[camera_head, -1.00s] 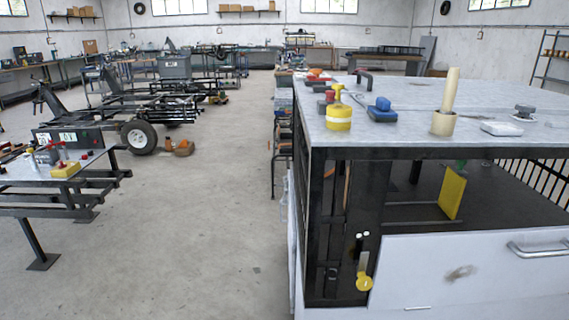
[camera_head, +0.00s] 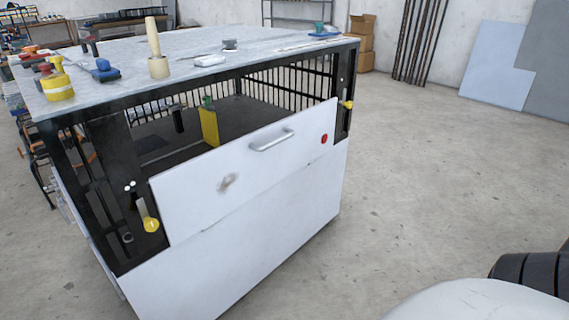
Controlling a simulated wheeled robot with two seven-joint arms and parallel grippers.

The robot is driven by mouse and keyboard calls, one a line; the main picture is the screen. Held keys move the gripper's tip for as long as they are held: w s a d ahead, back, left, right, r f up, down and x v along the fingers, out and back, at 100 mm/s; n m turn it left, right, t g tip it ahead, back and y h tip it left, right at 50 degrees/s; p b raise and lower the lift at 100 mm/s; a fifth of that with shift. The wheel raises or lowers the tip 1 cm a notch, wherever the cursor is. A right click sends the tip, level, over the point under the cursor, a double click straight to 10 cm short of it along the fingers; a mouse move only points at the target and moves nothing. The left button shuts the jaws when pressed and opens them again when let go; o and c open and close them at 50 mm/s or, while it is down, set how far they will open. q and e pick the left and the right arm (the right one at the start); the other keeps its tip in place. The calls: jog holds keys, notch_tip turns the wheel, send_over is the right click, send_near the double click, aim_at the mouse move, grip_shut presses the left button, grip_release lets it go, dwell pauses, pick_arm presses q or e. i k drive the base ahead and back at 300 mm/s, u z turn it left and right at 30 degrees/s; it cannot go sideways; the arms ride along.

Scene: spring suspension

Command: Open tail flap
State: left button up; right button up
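The white tail flap (camera_head: 210,192) stands upright across the front of a dark-framed bench. A grey bar handle (camera_head: 272,140) is at its upper middle, with a red round spot (camera_head: 324,138) to the right of it. A yellow-knobbed latch (camera_head: 151,225) is on the black post at the flap's left end. A second yellow knob (camera_head: 348,104) is on the right post. The flap's top edge leaves an opening into the dark interior. Neither gripper shows in the head view. A white rounded part and a black ribbed part at the lower right appear to be mine.
A yellow block (camera_head: 209,126) stands inside. Grey floor (camera_head: 440,150) to the right is clear. Cardboard boxes (camera_head: 362,40) and panels stand at the back wall.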

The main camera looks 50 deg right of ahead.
aim_at(192, 197)
jog(key=z, duration=0.1)
jog(key=i, duration=0.35)
jog(key=z, duration=0.9)
jog(key=i, duration=1.05)
jog(key=z, duration=0.25)
